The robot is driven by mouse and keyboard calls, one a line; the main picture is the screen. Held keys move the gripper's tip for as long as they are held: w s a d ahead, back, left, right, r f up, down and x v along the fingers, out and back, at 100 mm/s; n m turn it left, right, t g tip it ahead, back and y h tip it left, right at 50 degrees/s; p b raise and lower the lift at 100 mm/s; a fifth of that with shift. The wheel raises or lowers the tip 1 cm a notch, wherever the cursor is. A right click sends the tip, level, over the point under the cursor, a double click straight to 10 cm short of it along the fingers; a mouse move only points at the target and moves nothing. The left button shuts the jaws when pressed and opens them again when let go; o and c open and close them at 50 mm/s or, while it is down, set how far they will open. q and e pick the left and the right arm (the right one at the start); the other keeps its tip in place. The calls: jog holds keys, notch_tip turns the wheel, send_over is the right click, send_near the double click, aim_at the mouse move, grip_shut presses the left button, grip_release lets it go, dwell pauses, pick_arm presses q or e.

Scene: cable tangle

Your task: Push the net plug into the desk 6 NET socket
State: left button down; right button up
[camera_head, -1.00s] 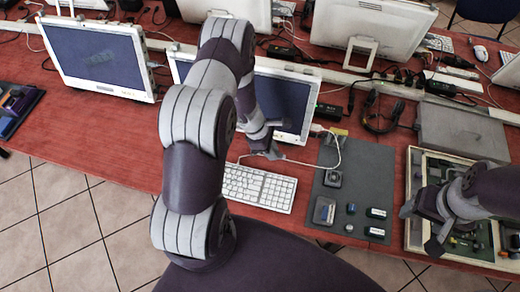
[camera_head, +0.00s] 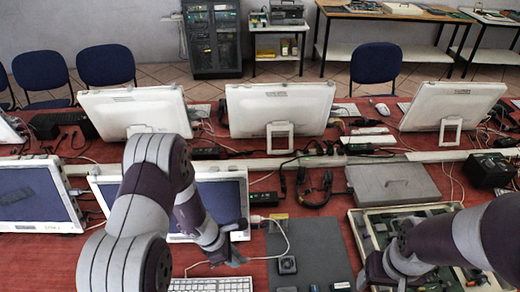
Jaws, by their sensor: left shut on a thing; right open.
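A white cable (camera_head: 281,256) runs from a small white block (camera_head: 257,219) at the monitor's right edge, loops over the grey mat and goes left past my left gripper. My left gripper (camera_head: 236,243) is in front of the middle monitor, above the keyboard's far edge, and is shut at the cable. What is between its fingers is too small to make out, and I cannot pick out the net plug. I cannot make out the desk 6 NET socket or its label. My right gripper (camera_head: 376,268) is open over the left side of the parts tray (camera_head: 358,232).
The grey mat (camera_head: 318,243) holds a black puck-like thing (camera_head: 287,264). A keyboard (camera_head: 212,285) lies at the front. A grey case (camera_head: 392,184), black headphones (camera_head: 315,186) and a desk divider with loose cables stand behind. Monitors line the back. Red desk surface shows at the left front.

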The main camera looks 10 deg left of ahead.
pick_arm(q)
notch_tip(320, 180, up, 7)
jog(key=a+m+g+y, duration=0.1)
jog(key=a+m+g, duration=0.25)
jog(key=m, duration=0.75)
jog(key=w+d+r+p, duration=0.2)
jog(key=d+r+p, duration=0.1)
jog(key=d, duration=0.3)
jog(key=shift+g, duration=0.35)
jog(key=shift+w+a, duration=0.1)
